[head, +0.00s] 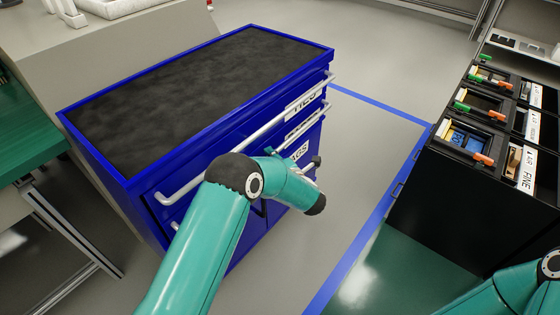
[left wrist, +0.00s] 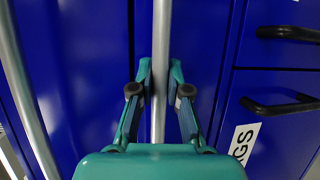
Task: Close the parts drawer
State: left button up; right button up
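The blue cabinet (head: 95,150) has a black top and stacked drawers with labels on its front. The top drawer's long silver bar handle (head: 240,143) runs across the front; it seems to be the left bar (left wrist: 30,95) in the left wrist view. A second silver bar handle (left wrist: 160,40), lower down, passes between the fingertips of my left gripper (left wrist: 161,72). The fingertips lie against both sides of this bar. In the head view my arm hides most of this gripper and the lower handles. I cannot tell how far any drawer stands out. My right gripper is out of frame.
Black handles (left wrist: 285,105) and a white label ending in "GS" (left wrist: 243,143) are on the lower fronts. A black rack with small bins (head: 470,135) stands at the right. Blue-lined floor (head: 365,130) lies free between cabinet and rack. A green bench (head: 35,130) is at the left.

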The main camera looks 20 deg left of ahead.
pick_arm(q)
jog(key=o, duration=0.4)
jog(key=shift+f, duration=0.2)
jog(key=shift+o, duration=0.2)
jog(key=shift+w+r, duration=0.1)
jog(key=shift+d, duration=0.15)
jog(key=v, duration=1.1)
jog(key=shift+s+d, duration=0.3)
jog(key=shift+r, duration=0.1)
